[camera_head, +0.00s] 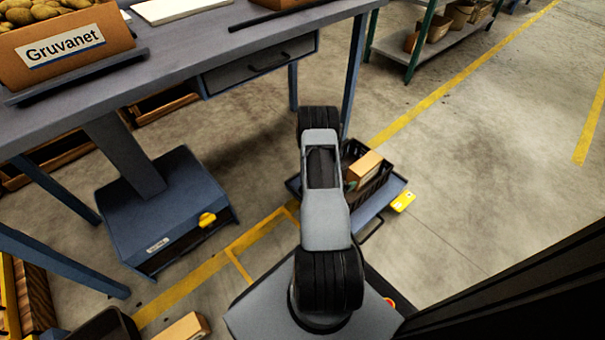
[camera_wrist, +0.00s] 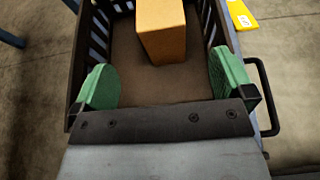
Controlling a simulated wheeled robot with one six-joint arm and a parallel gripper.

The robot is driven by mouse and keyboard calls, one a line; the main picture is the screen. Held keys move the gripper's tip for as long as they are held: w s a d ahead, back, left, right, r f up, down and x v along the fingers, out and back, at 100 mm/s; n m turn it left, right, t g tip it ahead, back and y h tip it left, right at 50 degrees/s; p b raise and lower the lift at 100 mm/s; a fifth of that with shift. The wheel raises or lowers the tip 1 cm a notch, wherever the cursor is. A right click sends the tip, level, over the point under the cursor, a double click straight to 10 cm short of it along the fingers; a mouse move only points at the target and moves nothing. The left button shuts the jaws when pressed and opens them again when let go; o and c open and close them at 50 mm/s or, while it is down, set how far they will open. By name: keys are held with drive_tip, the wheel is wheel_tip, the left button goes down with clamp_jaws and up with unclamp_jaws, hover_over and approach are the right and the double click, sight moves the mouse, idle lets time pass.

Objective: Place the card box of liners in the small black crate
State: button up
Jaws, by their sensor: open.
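The card box (camera_head: 366,167) is in the small black crate (camera_head: 375,190), low on the floor side of the bench. In the wrist view the plain tan box (camera_wrist: 162,30) stands on the crate's brown floor toward the far end, between the slatted crate walls (camera_wrist: 84,42). My gripper (camera_wrist: 165,82) is open, its two green pads wide apart at the near end of the crate. The box is beyond the pads, and neither pad touches it. In the head view my arm hides most of the gripper and part of the crate.
The crate rests on a low blue-grey platform (camera_head: 395,188) with a handle and yellow tag (camera_head: 403,201). A grey bench (camera_head: 190,50) with a potato box (camera_head: 65,45) stands left. Another card box (camera_head: 185,327) lies bottom left. Floor to the right is clear.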

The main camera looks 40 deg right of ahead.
drive_tip(key=w+a+r+m+g+y, duration=0.15)
drive_tip(key=a+r+m, duration=0.4)
drive_tip(key=r, duration=0.55)
drive_tip(key=w+a+r+m+g+y, duration=0.1)
drive_tip(key=a+r+m+g, duration=0.1)
drive_tip(key=a+r+m, duration=0.6)
drive_tip(key=s+a+r+m+t+y, duration=0.2)
drive_tip(key=a+r+y, duration=0.3)
drive_tip(key=a, duration=0.8)
drive_tip(key=s+a+r+m+t+y, duration=0.2)
drive_tip(key=a+r+t+y, duration=0.2)
drive_tip(key=a+r, duration=0.5)
drive_tip(key=a+y, duration=0.2)
drive_tip(key=a, duration=0.2)
drive_tip(key=shift+s+r, duration=0.15)
drive_tip(key=shift+s, duration=0.25)
drive_tip(key=shift+m, duration=0.25)
wheel_tip(320, 180, up, 40)
drive_tip(key=t+p, duration=0.1)
drive_tip(key=p, duration=3.6)
drive_tip(key=shift+s+a+f+p, duration=0.15)
drive_tip(key=shift+s+f+p, duration=0.05)
drive_tip(key=shift+p, duration=0.15)
